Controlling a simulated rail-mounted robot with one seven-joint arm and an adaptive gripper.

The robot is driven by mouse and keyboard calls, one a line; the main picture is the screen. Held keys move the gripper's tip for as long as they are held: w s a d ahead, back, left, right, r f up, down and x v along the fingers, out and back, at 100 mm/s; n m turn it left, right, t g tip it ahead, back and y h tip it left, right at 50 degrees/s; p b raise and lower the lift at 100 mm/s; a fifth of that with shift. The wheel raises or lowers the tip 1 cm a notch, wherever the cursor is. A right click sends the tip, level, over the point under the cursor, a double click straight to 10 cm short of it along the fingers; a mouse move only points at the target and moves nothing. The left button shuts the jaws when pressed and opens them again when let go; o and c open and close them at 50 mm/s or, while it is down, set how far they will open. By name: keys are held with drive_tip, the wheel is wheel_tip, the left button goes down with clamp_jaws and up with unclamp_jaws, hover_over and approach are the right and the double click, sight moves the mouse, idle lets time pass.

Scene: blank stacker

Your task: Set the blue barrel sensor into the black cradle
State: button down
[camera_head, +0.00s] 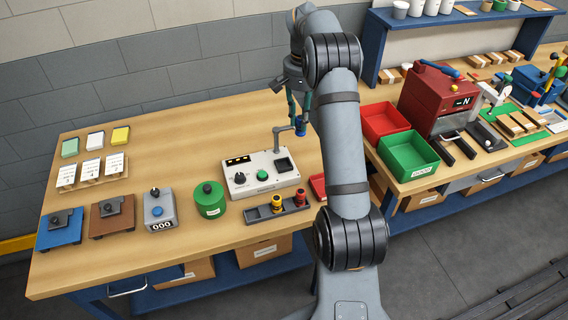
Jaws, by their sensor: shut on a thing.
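My gripper (299,120) hangs over the back right of the near table, beside my upright arm. It is shut on the blue barrel sensor (300,130), a small dark blue piece showing at its fingertips. The sensor looks roughly upright and above the table.
A dark tray (255,214) in front holds a yellow barrel (277,203) and a red barrel (300,197). A green canister (209,198) stands left.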

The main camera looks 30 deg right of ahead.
drive_tip(key=d+f+m, duration=0.1)
drive_tip(key=d, duration=0.5)
drive_tip(key=a+f, duration=0.3)
drive_tip(key=a+f+p, duration=0.1)
drive_tip(key=a+f, duration=0.3)
drive_tip(key=a+f+p, duration=0.1)
drive_tip(key=a+f, duration=0.2)
drive_tip(key=a, duration=0.1)
drive_tip(key=shift+w+a+f, duration=0.1)
drive_tip(key=shift+w+f, duration=0.1)
drive_tip(key=shift+w, duration=0.2)
drive_tip(key=shift+f, duration=0.25)
drive_tip(key=shift+f+b, duration=0.35)
drive_tip(key=shift+f, duration=0.1)
drive_tip(key=c, duration=1.5)
unclamp_jaws()
drive_tip(key=shift+r, duration=0.1)
